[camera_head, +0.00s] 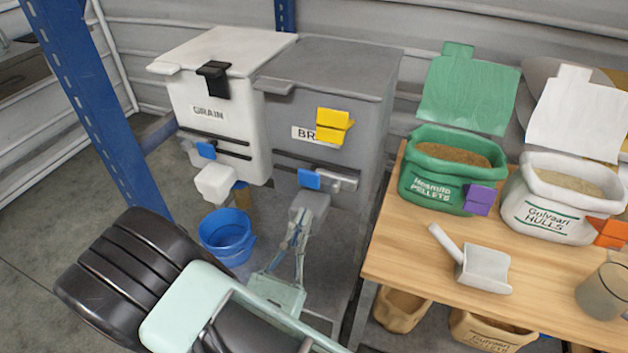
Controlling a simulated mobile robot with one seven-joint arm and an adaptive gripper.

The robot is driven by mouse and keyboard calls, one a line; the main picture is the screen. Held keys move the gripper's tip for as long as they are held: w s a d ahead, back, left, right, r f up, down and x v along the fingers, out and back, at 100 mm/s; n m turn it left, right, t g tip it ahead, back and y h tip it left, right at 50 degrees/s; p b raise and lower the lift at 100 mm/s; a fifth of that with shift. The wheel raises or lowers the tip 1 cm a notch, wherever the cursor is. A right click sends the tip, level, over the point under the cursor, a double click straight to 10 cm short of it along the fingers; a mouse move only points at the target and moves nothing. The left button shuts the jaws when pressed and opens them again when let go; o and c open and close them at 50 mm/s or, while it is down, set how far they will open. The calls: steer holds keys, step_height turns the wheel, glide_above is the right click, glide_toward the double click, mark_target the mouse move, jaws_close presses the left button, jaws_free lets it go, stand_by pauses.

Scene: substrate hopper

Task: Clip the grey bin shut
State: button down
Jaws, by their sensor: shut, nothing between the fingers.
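The grey bin (345,168) stands beside the white bin, with its flat grey lid (335,65) lying down over the top. A yellow clip (333,124) is on the bin's front face, over part of its label, below the lid's front edge. My gripper (301,216) is shut and empty, low in front of the grey bin. Its fingers point up toward the grey spout (311,202) under the blue-tabbed slide (310,179). I cannot tell whether the fingertips touch the spout.
The white GRAIN bin (225,115) has a black clip (213,78) at its lid edge. A blue bucket (226,240) stands below. The wooden table (405,240) on the right holds a green sack (425,180), a white sack (545,215) and a scoop (483,268). A blue post (90,105) rises left.

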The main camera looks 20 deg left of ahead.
mark_target(327, 141)
steer(key=s+r+x, duration=0.1)
steer(key=r+x, duration=0.1)
steer(key=x, duration=1)
steer(key=shift+r, duration=0.35)
steer(key=shift+r, duration=0.1)
steer(key=shift+a+r+g+p, duration=0.1)
steer(key=shift+r+g+p, duration=0.15)
steer(key=shift+g+p, duration=0.25)
steer(key=shift+p, duration=0.35)
